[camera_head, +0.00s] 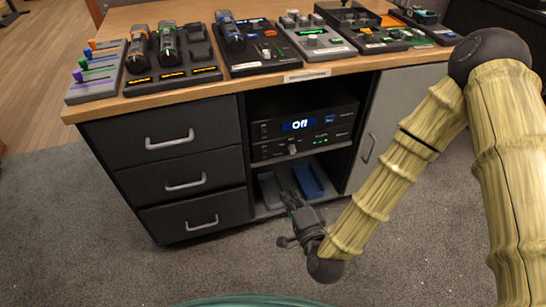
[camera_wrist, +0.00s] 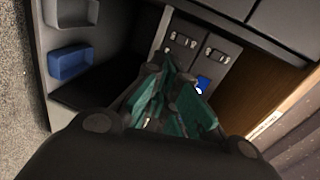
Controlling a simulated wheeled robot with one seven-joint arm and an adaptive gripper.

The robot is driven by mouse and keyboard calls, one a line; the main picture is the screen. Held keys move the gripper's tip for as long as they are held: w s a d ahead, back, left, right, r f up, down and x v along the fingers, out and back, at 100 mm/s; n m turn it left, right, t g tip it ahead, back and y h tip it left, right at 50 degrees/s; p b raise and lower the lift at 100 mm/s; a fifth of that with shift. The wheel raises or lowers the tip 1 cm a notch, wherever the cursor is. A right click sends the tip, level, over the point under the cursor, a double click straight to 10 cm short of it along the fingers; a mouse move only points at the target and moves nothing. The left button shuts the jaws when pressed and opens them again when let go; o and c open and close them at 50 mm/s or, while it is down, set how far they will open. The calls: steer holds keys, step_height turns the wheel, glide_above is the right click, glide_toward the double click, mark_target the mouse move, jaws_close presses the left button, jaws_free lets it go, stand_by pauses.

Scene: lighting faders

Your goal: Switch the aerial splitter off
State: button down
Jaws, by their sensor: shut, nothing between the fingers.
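Two black boxes are stacked on the cabinet's open shelf. The lower box (camera_head: 322,143) has small green lights and a knob (camera_head: 292,149). Their labels are too small to read, so I cannot tell which is the aerial splitter. In the wrist view the box fronts (camera_wrist: 182,42) show beyond my fingers, with a blue lit patch (camera_wrist: 203,84) partly hidden. My gripper (camera_head: 291,194) is shut and empty, below and in front of the boxes.
A blue tray (camera_head: 308,181) and a grey tray lie on the bottom shelf behind my gripper. Drawers (camera_head: 170,147) stand left and a closed grey door (camera_head: 395,120) right. The carpet in front is clear.

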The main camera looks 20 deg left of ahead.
steer(key=shift+w+a+r+m+t, duration=0.2)
steer(key=shift+a+r, duration=0.1)
steer(key=shift+r, duration=0.3)
steer(key=shift+w+a+r+m+t, duration=0.1)
steer(key=shift+a+r+m+t, duration=0.15)
steer(key=shift+r, duration=0.35)
steer(key=shift+a, duration=0.1)
steer(key=b, duration=0.5)
glide_toward(269, 153)
steer(key=x, duration=0.4)
steer(key=shift+w+a, duration=0.1)
steer(key=shift+w, duration=0.2)
steer(key=shift+w+a, duration=0.4)
steer(key=shift+w, duration=0.2)
steer(key=shift+f, duration=0.1)
